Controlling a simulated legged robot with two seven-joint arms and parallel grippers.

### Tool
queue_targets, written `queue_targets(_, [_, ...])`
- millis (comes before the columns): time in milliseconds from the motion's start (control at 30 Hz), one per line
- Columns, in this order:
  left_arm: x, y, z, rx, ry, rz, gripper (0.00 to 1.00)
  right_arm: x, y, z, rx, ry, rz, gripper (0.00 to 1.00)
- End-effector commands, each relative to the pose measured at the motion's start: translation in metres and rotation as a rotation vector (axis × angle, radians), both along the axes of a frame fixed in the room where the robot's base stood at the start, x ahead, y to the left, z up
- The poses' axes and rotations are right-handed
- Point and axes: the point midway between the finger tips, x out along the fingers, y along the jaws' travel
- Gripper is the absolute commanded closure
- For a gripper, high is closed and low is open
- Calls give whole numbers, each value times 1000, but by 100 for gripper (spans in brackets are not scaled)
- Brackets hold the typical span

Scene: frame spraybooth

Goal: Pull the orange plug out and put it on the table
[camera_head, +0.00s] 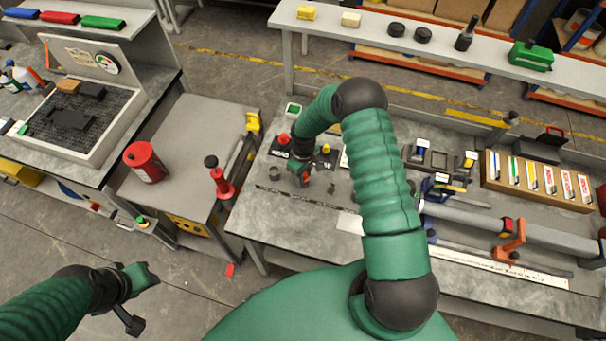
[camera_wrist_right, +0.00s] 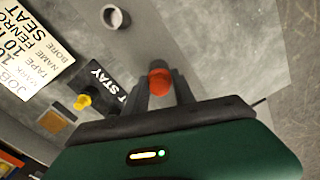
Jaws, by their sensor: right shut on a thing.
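My right gripper (camera_head: 304,180) is shut on the orange plug (camera_wrist_right: 159,82), which shows between the two fingers in the wrist view. A bit of orange also shows at the fingertips in the head view. The plug is over bare grey table top (camera_head: 270,215), beside a black plate with white lettering (camera_wrist_right: 112,84). I cannot tell whether the plug touches the table. A yellow plug (camera_wrist_right: 83,101) stands by the black plate; it also shows in the head view (camera_head: 326,149). My left gripper (camera_head: 150,274) is low at the left, away from the table, and its jaw gap is unclear.
A grey ring (camera_wrist_right: 116,17) stands on the table near the gripper. A printed white card (camera_wrist_right: 30,45) lies at the left of the wrist view. A red canister (camera_head: 145,162) is on the side bench. Tools and a wooden rack (camera_head: 535,182) fill the table's right side.

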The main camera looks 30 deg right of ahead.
Motion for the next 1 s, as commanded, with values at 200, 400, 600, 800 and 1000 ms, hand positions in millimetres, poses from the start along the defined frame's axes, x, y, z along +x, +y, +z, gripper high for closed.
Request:
queue_targets(200, [0,0,4,0,0,0,64,0,-1,7,-1,-1,0,100])
queue_targets(400, [0,0,5,0,0,0,64,0,0,9,-1,-1,0,100])
queue_targets(600, [0,0,12,0,0,0,64,0,-1,19,-2,-2,0,100])
queue_targets(800, [0,0,18,0,0,0,64,0,0,28,-1,-1,1,100])
queue_targets(1000, [0,0,24,0,0,0,64,0,0,37,0,-1,0,100])
